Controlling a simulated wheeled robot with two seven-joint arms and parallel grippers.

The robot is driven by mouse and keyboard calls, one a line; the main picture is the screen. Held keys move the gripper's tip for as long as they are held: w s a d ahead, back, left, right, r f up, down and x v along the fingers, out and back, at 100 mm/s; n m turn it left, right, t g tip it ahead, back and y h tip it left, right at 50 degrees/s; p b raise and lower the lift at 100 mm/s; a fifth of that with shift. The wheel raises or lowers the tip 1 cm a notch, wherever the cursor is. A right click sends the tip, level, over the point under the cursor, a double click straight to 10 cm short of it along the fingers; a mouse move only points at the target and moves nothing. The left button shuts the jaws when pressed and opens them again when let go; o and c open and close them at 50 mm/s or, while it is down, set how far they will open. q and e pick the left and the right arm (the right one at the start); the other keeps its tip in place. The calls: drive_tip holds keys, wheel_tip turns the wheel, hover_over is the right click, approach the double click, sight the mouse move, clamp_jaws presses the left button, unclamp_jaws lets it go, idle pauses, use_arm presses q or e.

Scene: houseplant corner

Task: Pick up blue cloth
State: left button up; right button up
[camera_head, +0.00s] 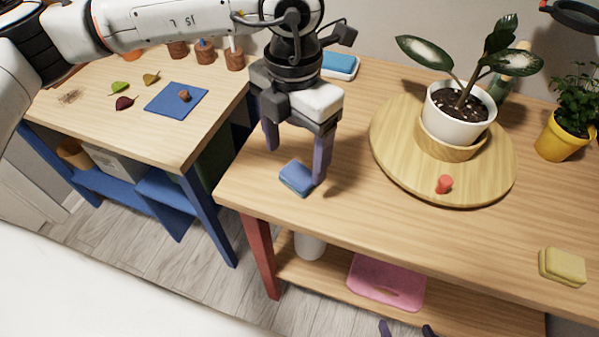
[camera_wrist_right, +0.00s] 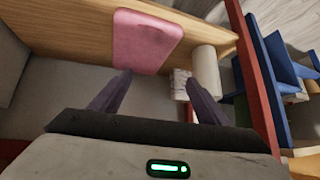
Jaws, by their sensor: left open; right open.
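The blue cloth (camera_head: 296,178) is a small folded pad lying near the front left corner of the right wooden table. My left gripper (camera_head: 296,155) points down over it, open, with one finger beyond its far left side and the other close by its right edge. I cannot tell whether that finger touches it. My right gripper (camera_head: 408,329) shows only its fingertips at the bottom edge of the head view. In the right wrist view, the same gripper (camera_wrist_right: 159,78) is open and empty, facing the lower shelf.
A round wooden board (camera_head: 395,165) carries a potted plant (camera_head: 458,108) and a red peg (camera_head: 444,184). A blue-topped box (camera_head: 340,64) is behind my left gripper. A pink tray (camera_head: 386,282) and white cylinder (camera_head: 309,245) occupy the lower shelf.

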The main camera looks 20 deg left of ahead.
sight(299, 173)
use_arm(q)
drive_tip(key=f, duration=0.3)
drive_tip(key=f+p, duration=0.1)
drive_tip(key=f, duration=0.1)
drive_tip(key=shift+w+d, duration=0.1)
drive_tip(key=shift+d, duration=0.2)
drive_tip(key=c, duration=1.2)
wheel_tip(299, 173, up, 10)
drive_tip(key=b, duration=0.1)
drive_tip(key=o, duration=0.6)
drive_tip(key=c, duration=0.4)
